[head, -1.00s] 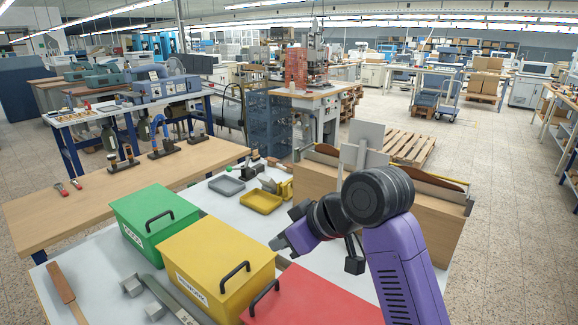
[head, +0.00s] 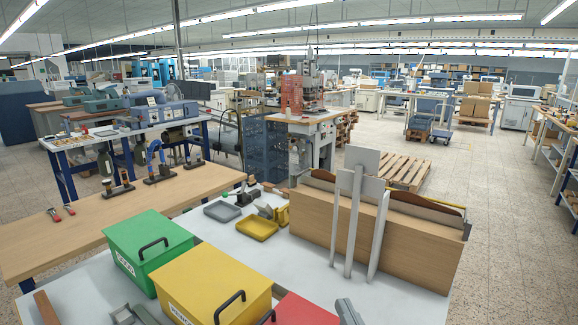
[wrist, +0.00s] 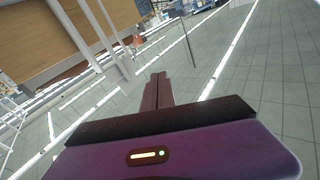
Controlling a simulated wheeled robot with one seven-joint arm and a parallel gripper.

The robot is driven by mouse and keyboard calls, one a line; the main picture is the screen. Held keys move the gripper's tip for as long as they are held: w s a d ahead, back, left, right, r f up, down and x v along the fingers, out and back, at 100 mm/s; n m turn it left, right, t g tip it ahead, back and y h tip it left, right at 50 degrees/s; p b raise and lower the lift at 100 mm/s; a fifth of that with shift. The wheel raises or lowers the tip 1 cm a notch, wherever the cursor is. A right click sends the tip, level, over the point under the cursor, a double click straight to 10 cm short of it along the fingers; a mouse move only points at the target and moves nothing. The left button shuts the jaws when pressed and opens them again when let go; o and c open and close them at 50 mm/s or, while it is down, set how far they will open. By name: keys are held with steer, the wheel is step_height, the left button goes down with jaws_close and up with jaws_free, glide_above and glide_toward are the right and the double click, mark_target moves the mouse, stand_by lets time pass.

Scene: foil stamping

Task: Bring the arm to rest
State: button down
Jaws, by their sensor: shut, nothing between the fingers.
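My gripper (wrist: 158,92) shows in the wrist view with its two fingers together and nothing between them. The rest of my arm is out of the head view. No object is in my gripper's grasp.
Green (head: 148,245), yellow (head: 215,285) and red (head: 300,310) boxes stand on the white table (head: 300,265). A wooden panel (head: 410,240) with upright grey paddles (head: 347,220) stands at right. Grey (head: 222,211) and yellow (head: 257,229) trays lie behind the boxes.

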steer(key=s+d+f+g+h, duration=0.1)
steer(key=s+d+f, duration=0.2)
steer(key=s, duration=0.9)
steer(key=s+d+f+g+h, duration=0.1)
steer(key=s+d+f, duration=0.2)
steer(key=s, duration=1)
steer(key=s+d+f+g+h, duration=0.1)
steer(key=s+d+f, duration=0.3)
steer(key=s, duration=0.8)
steer(key=shift+s+f+m+g+h+b, duration=0.3)
steer(key=shift+f+m+h, duration=0.15)
steer(key=shift+h, duration=0.15)
